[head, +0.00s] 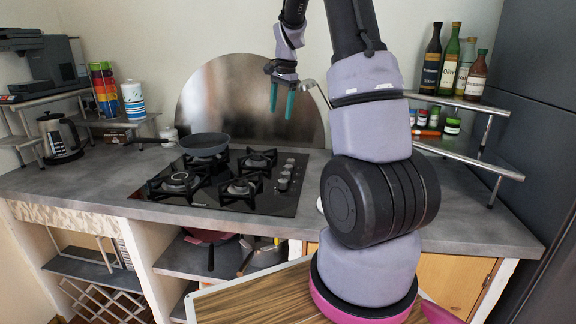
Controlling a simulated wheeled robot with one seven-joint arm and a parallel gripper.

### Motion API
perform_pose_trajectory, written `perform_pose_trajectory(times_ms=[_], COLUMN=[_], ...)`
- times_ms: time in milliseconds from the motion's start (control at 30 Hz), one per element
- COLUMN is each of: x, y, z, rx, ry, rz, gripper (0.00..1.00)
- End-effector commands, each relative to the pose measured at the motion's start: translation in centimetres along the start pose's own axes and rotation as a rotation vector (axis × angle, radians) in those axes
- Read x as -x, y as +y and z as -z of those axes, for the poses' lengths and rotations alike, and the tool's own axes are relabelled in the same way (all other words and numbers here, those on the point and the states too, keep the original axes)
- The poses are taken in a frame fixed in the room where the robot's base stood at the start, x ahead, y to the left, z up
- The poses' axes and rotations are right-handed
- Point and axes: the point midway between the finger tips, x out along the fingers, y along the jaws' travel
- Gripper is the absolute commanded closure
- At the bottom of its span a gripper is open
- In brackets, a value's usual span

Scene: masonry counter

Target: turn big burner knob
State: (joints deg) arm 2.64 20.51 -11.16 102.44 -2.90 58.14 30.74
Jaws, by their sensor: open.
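The black gas hob (272,202) is set in the grey counter. A column of several small silvery knobs (285,174) runs along its right side. I cannot tell which of them is the big burner knob, and their pointer marks are too small to read. The large front left burner (177,180) is bare under its grate. My gripper (282,108) hangs with teal fingers pointing down, above and behind the knobs. It is open and empty, apart from the knobs.
A dark pan (204,145) sits on the back left burner. A round metal splash plate (250,95) stands behind the hob. A kettle (60,138) stands left; bottles (449,65) stand on the right shelf. My arm hides some counter right of the hob.

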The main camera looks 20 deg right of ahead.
Motion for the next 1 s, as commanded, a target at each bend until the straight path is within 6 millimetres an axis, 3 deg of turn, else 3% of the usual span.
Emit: perform_pose_trajectory(times_ms=[33, 100, 300, 567, 1000], x=[-2.8, -5.8, -11.8, -14.9, -22.4], y=[-0.4, -0.8, -0.8, -0.4, 1.0], z=[1.6, 3.3, 6.4, 7.2, 7.1], rx=[-0.041, -0.093, -0.189, -0.218, -0.217], ry=[-0.002, 0.0, 0.011, 0.014, 0.014], rz=[-0.039, -0.078, -0.155, -0.179, -0.178], gripper=[0.26, 0.26, 0.26, 0.26, 0.26])
